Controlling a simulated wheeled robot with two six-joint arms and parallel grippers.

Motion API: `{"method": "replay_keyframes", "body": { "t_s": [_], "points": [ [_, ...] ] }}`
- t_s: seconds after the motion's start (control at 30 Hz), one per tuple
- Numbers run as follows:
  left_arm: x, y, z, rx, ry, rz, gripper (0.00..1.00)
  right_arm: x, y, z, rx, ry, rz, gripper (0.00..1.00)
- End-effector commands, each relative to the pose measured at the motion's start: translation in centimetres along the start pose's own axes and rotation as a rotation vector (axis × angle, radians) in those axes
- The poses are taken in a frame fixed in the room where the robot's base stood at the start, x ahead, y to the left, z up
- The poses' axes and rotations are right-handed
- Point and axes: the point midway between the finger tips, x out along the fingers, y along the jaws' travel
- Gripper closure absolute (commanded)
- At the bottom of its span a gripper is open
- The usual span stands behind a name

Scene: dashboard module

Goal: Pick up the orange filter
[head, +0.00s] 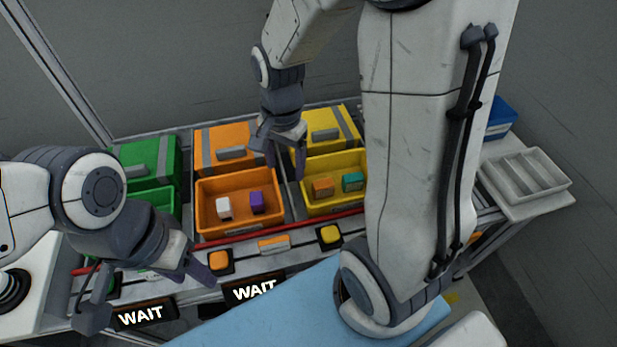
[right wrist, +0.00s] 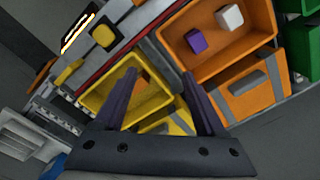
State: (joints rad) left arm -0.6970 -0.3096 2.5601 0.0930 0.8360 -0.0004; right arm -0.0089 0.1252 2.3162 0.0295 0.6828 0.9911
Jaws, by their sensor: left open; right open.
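A small orange block (head: 323,187), seemingly the orange filter, lies in the open yellow bin (head: 310,211), left of a teal block (head: 353,182). It shows in the right wrist view (right wrist: 142,86), partly hidden by a finger. My right gripper (head: 285,167) is open and empty, fingers pointing down, above the divide between the orange and yellow bins, left of the block. In the right wrist view its fingers (right wrist: 158,75) spread over the yellow bin's edge. My left gripper (head: 148,296) is open and empty at the front left, above the bench's front edge.
The orange bin (head: 205,230) holds a white block (head: 223,208) and a purple block (head: 256,202). A green bin (head: 160,199) stands left. Lidded boxes stand behind. A red rail and buttons run in front. A grey divided tray (head: 525,180) is at right.

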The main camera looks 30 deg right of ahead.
Motion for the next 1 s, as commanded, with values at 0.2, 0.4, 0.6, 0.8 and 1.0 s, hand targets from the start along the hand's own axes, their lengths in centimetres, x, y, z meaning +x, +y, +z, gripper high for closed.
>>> {"method": "replay_keyframes", "body": {
  "t_s": [0.2,0.4,0.6,0.8,1.0],
  "points": [
    [2.5,-0.2,0.1,0.0,0.0,0.0,0.5,5.7,3.0,-8.9,0.627,0.011,0.02,0.28],
    [2.9,-0.2,0.1,0.0,0.001,0.0,0.5,8.1,4.2,-10.8,0.79,0.014,0.025,0.28],
    [3.0,-0.2,0.1,0.0,0.0,0.0,0.5,11.0,4.2,-10.7,0.789,0.014,0.025,0.28],
    [3.0,-0.2,0.1,0.0,0.001,0.0,0.5,12.4,4.3,-10.6,0.786,0.015,0.023,0.28],
    [3.0,-0.2,0.1,0.0,0.001,0.0,0.5,15.4,4.7,-10.1,0.785,0.013,0.026,0.28]
  ]
}}
